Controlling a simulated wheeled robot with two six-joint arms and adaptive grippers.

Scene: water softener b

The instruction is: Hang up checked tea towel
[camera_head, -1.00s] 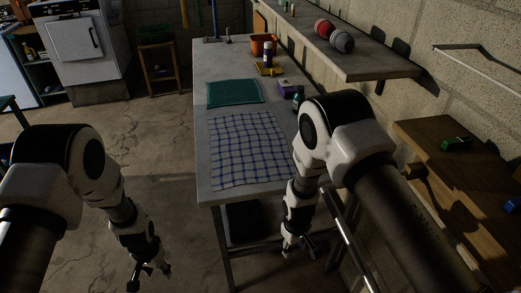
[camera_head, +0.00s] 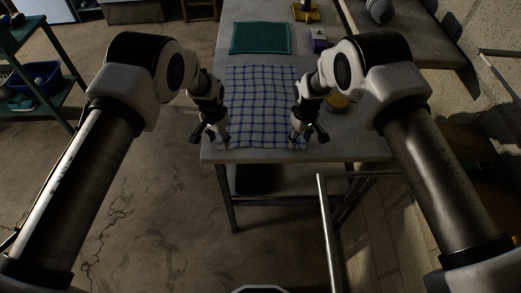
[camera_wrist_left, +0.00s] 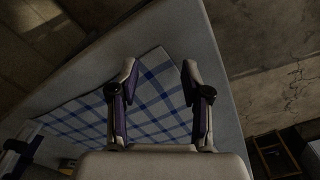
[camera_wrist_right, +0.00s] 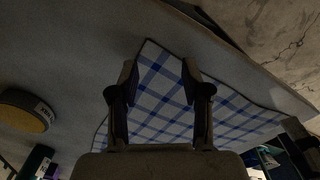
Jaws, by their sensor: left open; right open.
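The checked tea towel (camera_head: 262,88), white with blue lines, lies flat on the grey table near its front edge. My left gripper (camera_head: 213,138) is open at the towel's near left corner. In the left wrist view a towel corner (camera_wrist_left: 152,72) shows between its open fingers. My right gripper (camera_head: 309,137) is open at the near right corner. In the right wrist view a towel corner (camera_wrist_right: 152,68) shows between its open fingers. Neither gripper is shut on cloth. I cannot tell whether the fingertips touch the table.
A green cloth (camera_head: 260,38) lies behind the towel. A round yellow-topped item (camera_head: 337,102) stands right of my right gripper. A metal bar (camera_head: 328,225) extends in front of the table. A green shelf unit (camera_head: 40,70) stands left, and a wall shelf (camera_head: 430,35) is at the right.

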